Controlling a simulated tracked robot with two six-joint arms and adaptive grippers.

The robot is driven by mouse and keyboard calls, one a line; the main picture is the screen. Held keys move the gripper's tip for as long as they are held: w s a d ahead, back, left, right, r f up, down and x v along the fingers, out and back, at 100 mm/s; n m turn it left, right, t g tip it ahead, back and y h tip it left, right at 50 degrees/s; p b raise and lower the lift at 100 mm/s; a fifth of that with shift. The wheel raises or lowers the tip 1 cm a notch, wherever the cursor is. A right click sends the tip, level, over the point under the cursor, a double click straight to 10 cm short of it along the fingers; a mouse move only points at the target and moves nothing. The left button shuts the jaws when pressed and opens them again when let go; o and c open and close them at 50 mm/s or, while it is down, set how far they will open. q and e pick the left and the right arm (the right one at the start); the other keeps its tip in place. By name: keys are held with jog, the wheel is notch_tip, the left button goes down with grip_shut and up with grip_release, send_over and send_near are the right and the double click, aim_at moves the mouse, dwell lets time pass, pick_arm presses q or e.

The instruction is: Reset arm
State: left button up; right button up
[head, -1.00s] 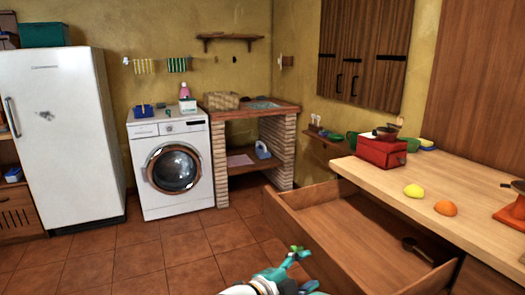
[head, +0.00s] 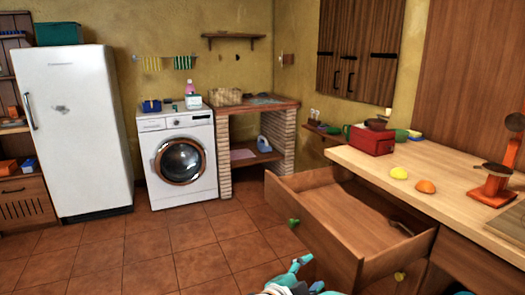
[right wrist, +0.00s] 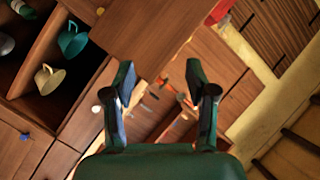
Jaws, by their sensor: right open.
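My right gripper (head: 290,272) shows at the bottom middle of the head view, low in front of the open drawer (head: 330,228). In the right wrist view, its two dark green fingers (right wrist: 160,85) stand apart with nothing between them. The drawer is pulled out from under the wooden counter, and a dark utensil (head: 402,228) lies in it. My left gripper is not in view.
The counter (head: 400,160) holds a red box (head: 371,139), a yellow lemon-like item (head: 399,173), an orange one (head: 426,186) and an orange scale-like item (head: 494,182). A washing machine (head: 178,158) and fridge (head: 75,130) stand behind. The tiled floor (head: 150,250) is clear.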

notch_tip(320, 180, down, 11)
jog(key=w+d+n+y, duration=0.2)
jog(key=n+y, duration=0.2)
jog(key=n, duration=0.2)
jog(key=s+f+n+g+y, duration=0.35)
jog(key=s+f, duration=0.45)
jog(key=f, duration=0.3)
jog(key=s+f+n+g+y, duration=0.3)
jog(key=s+f+n+y, duration=0.1)
jog(key=s+f, duration=0.5)
jog(key=s+f+n+g+y, duration=0.1)
jog(key=s+f+g, duration=0.1)
jog(key=s, duration=0.5)
jog(key=s+f+n+g+y, duration=0.1)
jog(key=s+f+g, duration=0.2)
jog(key=s, duration=0.4)
notch_tip(320, 180, up, 18)
jog(key=p, duration=1.8)
jog(key=shift+w+a, duration=0.2)
jog(key=shift+w, duration=0.05)
